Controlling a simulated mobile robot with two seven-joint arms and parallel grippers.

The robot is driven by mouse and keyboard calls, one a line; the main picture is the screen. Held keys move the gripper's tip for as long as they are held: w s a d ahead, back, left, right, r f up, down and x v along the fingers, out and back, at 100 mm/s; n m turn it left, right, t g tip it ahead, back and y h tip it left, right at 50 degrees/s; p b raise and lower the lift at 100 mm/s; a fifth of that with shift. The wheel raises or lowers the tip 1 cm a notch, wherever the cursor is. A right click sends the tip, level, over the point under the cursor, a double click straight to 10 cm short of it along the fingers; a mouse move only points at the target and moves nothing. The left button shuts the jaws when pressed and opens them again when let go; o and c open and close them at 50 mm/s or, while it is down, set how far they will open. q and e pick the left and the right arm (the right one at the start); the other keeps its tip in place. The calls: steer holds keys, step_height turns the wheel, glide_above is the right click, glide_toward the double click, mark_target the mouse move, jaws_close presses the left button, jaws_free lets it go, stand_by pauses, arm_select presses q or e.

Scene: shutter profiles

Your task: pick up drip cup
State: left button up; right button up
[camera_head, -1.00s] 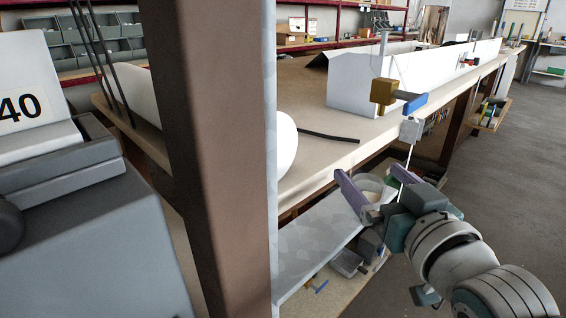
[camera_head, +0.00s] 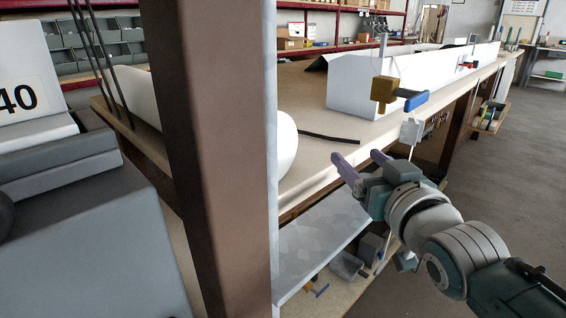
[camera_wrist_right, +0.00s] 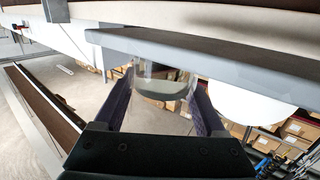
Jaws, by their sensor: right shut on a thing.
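My right gripper (camera_head: 358,160) is raised close to the front edge of the workbench (camera_head: 330,150), its two purple fingers pointing to the back left. In the right wrist view, a clear, see-through drip cup (camera_wrist_right: 160,86) sits between the two fingers, and the right gripper (camera_wrist_right: 162,98) is shut on it. My left gripper is not in view.
A long white profile (camera_head: 355,85) lies on the bench, with a clamp (camera_head: 385,90) with a blue handle at its near end. A rounded white object (camera_head: 284,145) and a dark rod (camera_head: 328,137) are nearby. A brown post (camera_head: 222,160) blocks the middle left. A lower shelf (camera_head: 325,285) holds tools.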

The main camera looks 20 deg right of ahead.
steer(key=c, duration=0.8)
steer(key=shift+r, duration=0.15)
